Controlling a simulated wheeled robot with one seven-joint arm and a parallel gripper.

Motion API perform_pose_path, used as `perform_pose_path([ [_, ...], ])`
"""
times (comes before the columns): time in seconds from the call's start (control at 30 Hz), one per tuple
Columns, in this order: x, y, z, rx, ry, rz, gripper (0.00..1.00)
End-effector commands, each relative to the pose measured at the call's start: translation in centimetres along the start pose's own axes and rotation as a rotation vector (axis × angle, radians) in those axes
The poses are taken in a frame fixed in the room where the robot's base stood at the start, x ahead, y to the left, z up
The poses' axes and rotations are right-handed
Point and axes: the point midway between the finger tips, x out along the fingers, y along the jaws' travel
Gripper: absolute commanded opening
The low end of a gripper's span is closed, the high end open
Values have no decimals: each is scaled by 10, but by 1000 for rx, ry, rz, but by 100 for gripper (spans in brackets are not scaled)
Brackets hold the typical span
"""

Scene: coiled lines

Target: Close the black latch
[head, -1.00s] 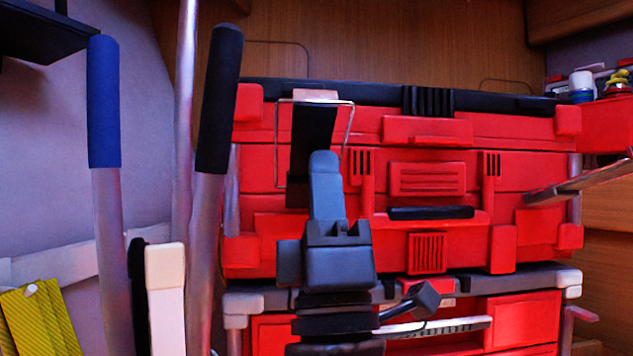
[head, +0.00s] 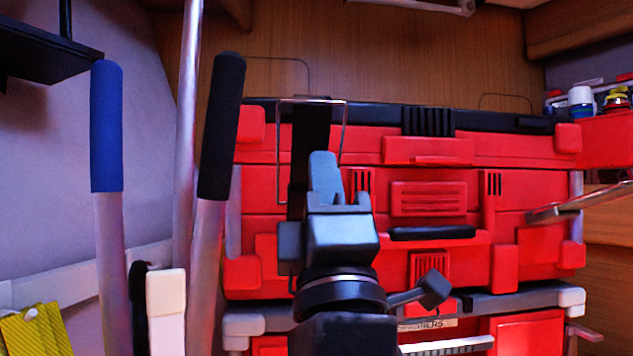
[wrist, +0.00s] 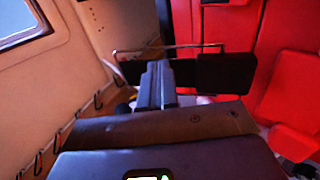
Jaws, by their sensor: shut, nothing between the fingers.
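The black latch (head: 311,125) is a flat dark strip on the front of the red case, at its upper left. A thin metal wire loop (head: 343,140) frames it. In the wrist view the black latch (wrist: 228,72) reaches right from behind my fingers, with the wire loop (wrist: 170,47) above it. My gripper (head: 323,157) is shut and empty, pointing up in front of the latch's lower part. In the wrist view my gripper (wrist: 157,68) overlaps the latch; whether they touch is unclear. My gripper hides part of the latch.
The red case (head: 430,150) stands on another red case (head: 520,335) against a wooden wall. Poles with a black grip (head: 221,125) and a blue grip (head: 107,125) stand close at left. A metal bar (head: 580,200) juts in at right.

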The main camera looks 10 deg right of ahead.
Motion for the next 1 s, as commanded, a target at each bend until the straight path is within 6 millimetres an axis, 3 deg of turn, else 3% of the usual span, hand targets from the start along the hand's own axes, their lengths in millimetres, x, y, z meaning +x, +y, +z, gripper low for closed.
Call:
perform_pose_path([
  [0.37,17,3,1,-1,-2,-165,0],
  [0.63,38,0,2,-4,-2,-159,0],
  [1.0,25,-1,-1,0,2,-159,0],
])
